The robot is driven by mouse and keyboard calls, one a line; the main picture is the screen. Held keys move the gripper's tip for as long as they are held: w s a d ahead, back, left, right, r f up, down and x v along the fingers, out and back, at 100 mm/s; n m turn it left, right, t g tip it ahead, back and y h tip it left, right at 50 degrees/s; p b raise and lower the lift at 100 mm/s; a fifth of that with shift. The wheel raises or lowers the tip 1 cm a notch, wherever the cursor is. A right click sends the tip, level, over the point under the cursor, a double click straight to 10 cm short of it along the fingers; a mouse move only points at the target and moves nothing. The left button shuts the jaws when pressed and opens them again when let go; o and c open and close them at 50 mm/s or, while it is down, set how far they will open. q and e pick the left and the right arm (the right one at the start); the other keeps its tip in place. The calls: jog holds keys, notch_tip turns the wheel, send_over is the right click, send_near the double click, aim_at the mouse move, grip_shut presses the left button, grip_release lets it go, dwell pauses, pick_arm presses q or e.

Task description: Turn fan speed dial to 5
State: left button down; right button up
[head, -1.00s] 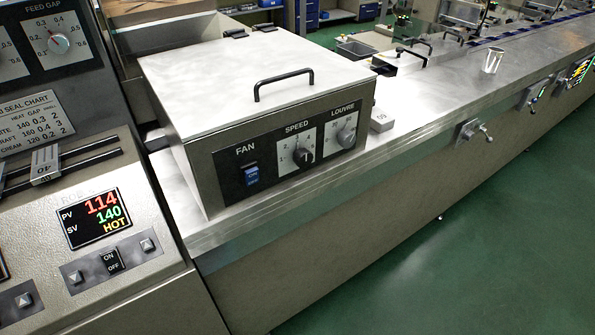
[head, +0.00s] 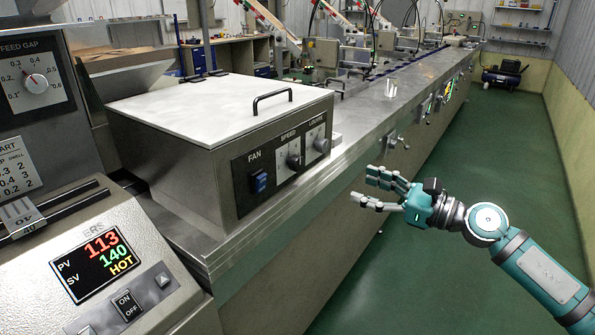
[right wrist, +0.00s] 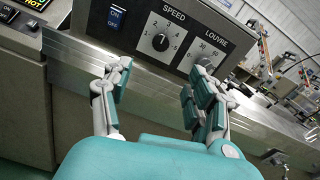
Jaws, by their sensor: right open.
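The black fan speed dial (head: 293,161) is the middle control on the front panel of the metal fan box (head: 243,190). It also shows in the right wrist view (right wrist: 160,42), with a ring of numbers around it on a white plate; I cannot tell which number it points to. My right gripper (head: 362,187) is open and empty, in front of and to the right of the panel, apart from it. In the right wrist view its fingers (right wrist: 160,78) are spread below the dial. My left gripper is not in view.
The blue fan switch (head: 259,182) is left of the dial and the louvre dial (head: 321,144) right of it. A handle (head: 272,99) is on the box lid. The metal counter edge (head: 285,214) runs below the panel. A heater display (head: 96,262) is at lower left.

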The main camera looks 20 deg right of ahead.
aim_at(300, 164)
jog(key=p+x, duration=0.5)
jog(key=x, duration=1.1)
jog(key=shift+d, duration=0.1)
jog(key=shift+w+a+f, duration=0.1)
jog(key=shift+w+a, duration=0.15)
jog(key=shift+w, duration=0.1)
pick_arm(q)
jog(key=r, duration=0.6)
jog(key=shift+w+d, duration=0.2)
pick_arm(e)
jog(key=c, duration=1.1)
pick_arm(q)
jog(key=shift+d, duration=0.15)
pick_arm(e)
jog(key=shift+c, duration=0.2)
